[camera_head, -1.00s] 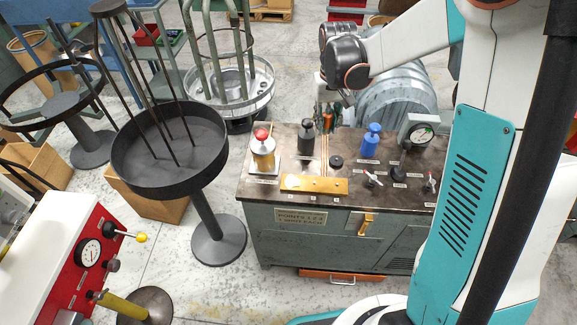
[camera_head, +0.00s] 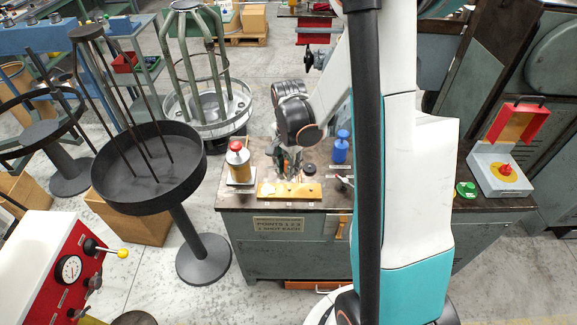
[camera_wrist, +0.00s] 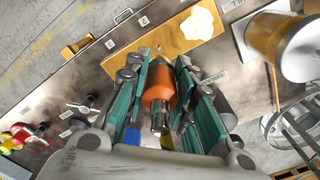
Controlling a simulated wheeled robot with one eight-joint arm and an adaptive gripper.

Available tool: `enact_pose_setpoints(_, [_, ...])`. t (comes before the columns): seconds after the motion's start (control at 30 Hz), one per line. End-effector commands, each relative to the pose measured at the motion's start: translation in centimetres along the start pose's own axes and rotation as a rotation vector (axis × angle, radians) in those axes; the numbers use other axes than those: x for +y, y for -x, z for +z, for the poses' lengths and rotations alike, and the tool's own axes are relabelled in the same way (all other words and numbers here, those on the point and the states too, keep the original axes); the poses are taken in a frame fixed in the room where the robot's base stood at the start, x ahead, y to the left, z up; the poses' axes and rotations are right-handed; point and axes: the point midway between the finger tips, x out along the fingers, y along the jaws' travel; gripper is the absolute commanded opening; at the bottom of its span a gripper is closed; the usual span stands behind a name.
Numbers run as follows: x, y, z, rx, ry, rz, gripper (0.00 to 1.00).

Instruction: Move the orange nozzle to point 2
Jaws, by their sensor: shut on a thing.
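The orange nozzle (camera_wrist: 158,84) is held upright between the teal-padded fingers of my gripper (camera_wrist: 160,100) in the wrist view, its metal tip pointing along the fingers. In the head view my gripper (camera_head: 287,163) is over the bench top, just behind the brass plate (camera_head: 268,193). The same brass plate (camera_wrist: 165,42) lies just beyond the nozzle in the wrist view and carries a pale cream blob (camera_wrist: 199,23). Number tags, including 2 (camera_wrist: 143,21) and 3 (camera_wrist: 110,44), stand along the bench's front edge by the plate.
A red-capped amber bottle (camera_head: 238,158) stands left of my gripper. A blue bottle (camera_head: 341,148) and a small black knob (camera_head: 309,169) stand to its right. My arm hides part of the bench.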

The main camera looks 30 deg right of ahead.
Motion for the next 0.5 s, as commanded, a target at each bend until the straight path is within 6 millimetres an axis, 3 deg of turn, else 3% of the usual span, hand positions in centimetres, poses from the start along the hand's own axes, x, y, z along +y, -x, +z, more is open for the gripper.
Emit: enact_pose_setpoints(0.5, [0.1, -3.0, -0.1, 0.000, -0.016, 0.000, 0.00])
